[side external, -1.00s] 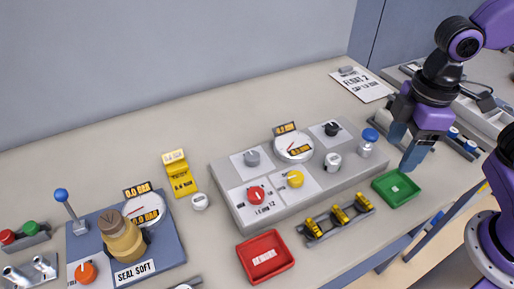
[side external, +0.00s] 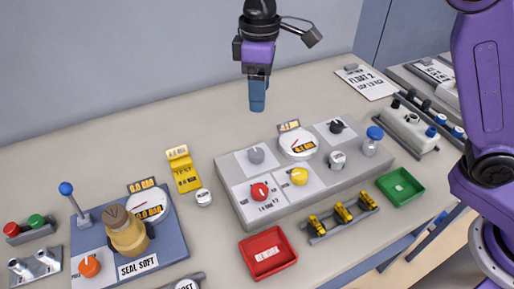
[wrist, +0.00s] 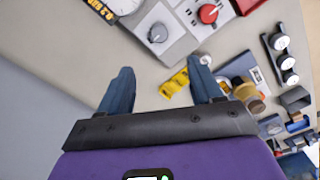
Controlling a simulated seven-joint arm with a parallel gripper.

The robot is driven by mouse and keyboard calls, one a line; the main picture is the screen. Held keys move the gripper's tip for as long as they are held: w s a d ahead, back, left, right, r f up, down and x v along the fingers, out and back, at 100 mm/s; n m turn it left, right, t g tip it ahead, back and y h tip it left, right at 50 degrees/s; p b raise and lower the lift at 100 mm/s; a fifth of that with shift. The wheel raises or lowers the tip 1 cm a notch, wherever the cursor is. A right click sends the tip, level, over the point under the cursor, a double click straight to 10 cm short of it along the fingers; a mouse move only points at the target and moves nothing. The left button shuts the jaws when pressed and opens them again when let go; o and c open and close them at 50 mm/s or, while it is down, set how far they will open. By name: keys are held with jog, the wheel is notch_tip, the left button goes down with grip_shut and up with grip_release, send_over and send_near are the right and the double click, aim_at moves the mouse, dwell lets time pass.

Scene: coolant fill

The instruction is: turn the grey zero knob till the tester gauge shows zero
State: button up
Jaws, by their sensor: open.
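The grey knob (side external: 256,155) sits on a pale plate at the back left of the grey box. It also shows in the wrist view (wrist: 157,32), near the top. To its right is a round white gauge (side external: 299,143) with a small yellow-on-black display; its reading is too small to tell. In the wrist view this gauge (wrist: 124,4) is cut off by the top edge. My gripper (side external: 257,106) hangs in the air and appears above and behind the grey knob. In the wrist view its blue fingers (wrist: 164,72) are apart, with nothing held between them.
The box also carries a red knob (side external: 260,191), a yellow knob (side external: 299,176) and a black knob (side external: 336,127). A yellow tag (side external: 183,170) lies to its left. A blue panel (side external: 172,253) with another gauge (side external: 150,206) stands further left.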

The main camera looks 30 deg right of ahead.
aim_at(257, 152)
jog(key=f, duration=1.7)
jog(key=shift+w+a+f, duration=0.15)
jog(key=shift+w+f, duration=0.05)
jog(key=shift+w, duration=0.05)
jog(key=c, duration=1.1)
